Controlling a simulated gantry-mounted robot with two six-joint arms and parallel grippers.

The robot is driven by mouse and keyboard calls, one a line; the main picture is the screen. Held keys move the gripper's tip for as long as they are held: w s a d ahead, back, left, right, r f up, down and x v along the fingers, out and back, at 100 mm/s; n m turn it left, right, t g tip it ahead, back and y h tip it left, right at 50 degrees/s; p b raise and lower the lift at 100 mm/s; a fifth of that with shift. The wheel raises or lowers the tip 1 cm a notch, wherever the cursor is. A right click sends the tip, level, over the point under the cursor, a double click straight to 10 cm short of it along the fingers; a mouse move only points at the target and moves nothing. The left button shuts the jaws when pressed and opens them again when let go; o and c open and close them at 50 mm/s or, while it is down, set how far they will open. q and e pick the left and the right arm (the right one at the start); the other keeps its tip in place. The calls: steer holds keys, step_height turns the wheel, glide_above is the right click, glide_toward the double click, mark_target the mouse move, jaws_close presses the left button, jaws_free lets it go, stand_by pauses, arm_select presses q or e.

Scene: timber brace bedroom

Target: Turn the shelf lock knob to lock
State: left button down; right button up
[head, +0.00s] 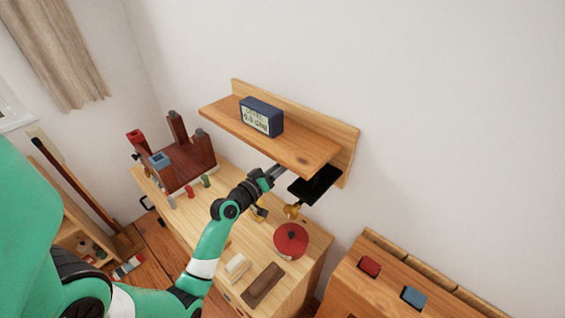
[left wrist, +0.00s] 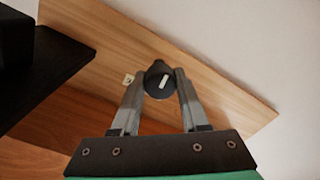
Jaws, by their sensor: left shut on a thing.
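The wooden shelf (head: 302,154) is fixed to the white wall, with an upright back board. In the left wrist view, the lock knob (left wrist: 159,84) is dark and round with a white pointer line that tilts slightly right of straight up. A small pale label (left wrist: 128,79) sits on the wood to its left. My left gripper (head: 280,169) reaches under the shelf; in the left wrist view its two fingers (left wrist: 160,88) are shut on the knob's sides. The knob is hidden under the shelf in the head view. My right gripper is not in view.
A blue level display (head: 262,117) stands on the shelf, and a black bracket or plate (head: 315,185) hangs beneath its right end. Below is a wooden bench (head: 316,247) with a red round object (head: 291,240), small blocks and a dark rack (head: 186,164).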

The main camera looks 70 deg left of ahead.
arm_select(q)
steer(key=n+p, duration=0.1)
steer(key=n, duration=0.2)
steer(key=shift+r+n, duration=0.15)
steer(key=shift+n, duration=0.15)
steer(key=shift+n+p, duration=0.65)
steer(key=shift+n, duration=0.55)
steer(key=shift+c, duration=2.1)
jaws_free()
steer(key=shift+s, duration=0.15)
steer(key=b+v, duration=0.1)
steer(key=v, duration=1)
steer(key=shift+s+b, duration=0.15)
steer(key=shift+b, duration=0.15)
